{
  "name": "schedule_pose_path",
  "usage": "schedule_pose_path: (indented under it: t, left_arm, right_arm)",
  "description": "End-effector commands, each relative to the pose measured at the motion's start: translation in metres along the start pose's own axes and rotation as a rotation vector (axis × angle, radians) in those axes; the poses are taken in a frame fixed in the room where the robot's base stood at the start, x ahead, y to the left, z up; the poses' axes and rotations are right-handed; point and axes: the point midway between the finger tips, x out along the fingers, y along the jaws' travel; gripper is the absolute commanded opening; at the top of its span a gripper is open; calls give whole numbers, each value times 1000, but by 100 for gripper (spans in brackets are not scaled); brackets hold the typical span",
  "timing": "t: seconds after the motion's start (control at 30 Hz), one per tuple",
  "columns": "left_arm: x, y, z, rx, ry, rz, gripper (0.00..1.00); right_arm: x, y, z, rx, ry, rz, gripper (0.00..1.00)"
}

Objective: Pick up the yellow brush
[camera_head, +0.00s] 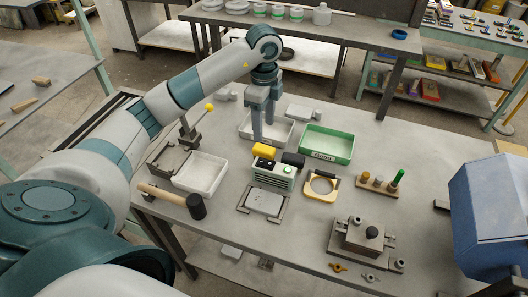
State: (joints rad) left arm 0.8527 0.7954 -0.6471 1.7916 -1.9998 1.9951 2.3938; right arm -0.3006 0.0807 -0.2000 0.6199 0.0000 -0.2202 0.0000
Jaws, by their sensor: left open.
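A small yellow block-like thing (264,150), which looks like the yellow brush, lies on top of a green-and-white box (272,176) near the middle of the table. A black block (293,159) sits beside it on the right. My left gripper (263,129) points down just behind the yellow brush in the picture, over or in front of a white tray (285,139). Its two fingers are apart and I see nothing between them. The exact gap between the fingertips and the brush is hard to tell. My right gripper is out of view.
A green bin (327,145) stands right of the gripper. A white tray (200,174), a mallet (195,206) and a thin stand with a yellow ball (209,107) are at left. A metal fixture (366,240) is in front, and a blue housing (490,212) at right.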

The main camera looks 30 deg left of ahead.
Motion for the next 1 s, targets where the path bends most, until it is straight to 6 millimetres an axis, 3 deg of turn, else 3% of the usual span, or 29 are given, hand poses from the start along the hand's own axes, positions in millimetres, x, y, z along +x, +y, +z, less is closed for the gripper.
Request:
schedule_pose_path:
  t: [0.33, 0.77, 1.0]
  left_arm:
    - [48, 0, 0, 0, 1, 1, 52]
    - [54, 0, 0, 0, 0, -1, 52]
    - [67, 1, 0, 1, 0, 3, 52]
  right_arm:
    - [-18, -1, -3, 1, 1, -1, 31]
    - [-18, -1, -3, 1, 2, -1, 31]
    - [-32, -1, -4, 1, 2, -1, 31]
